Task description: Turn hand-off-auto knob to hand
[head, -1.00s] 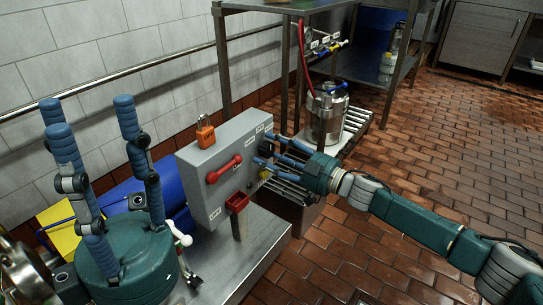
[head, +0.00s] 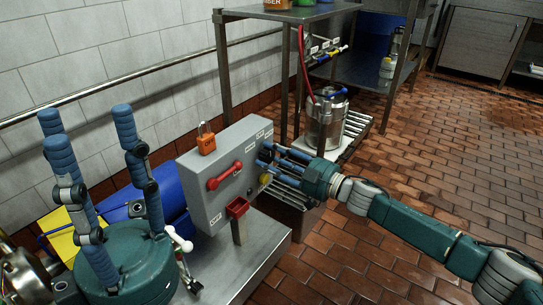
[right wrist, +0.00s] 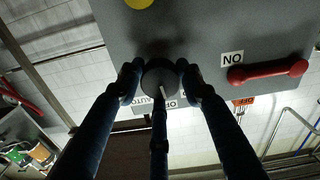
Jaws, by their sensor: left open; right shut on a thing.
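The hand-off-auto knob (right wrist: 160,78) is a round black knob with a white pointer line on the face of a grey control box (head: 208,205). In the right wrist view, my right gripper (right wrist: 160,88) is shut on it, with fingers at both sides and one below in the picture. Labels are partly hidden behind the fingers; "AUTO" and "OFF" seem to read upside down. In the head view the right gripper (head: 266,156) reaches the box's right part and its fingers mostly hide the knob. My left gripper (head: 86,115) is open and empty, fingers pointing up, left of the box.
The box carries a red handle (head: 225,175), a yellow button (head: 265,179), a red holder (head: 238,206) and an orange padlock (head: 206,139) on top. A steel pot (head: 326,120) stands behind the right gripper. Tiled floor (head: 430,170) is clear at right.

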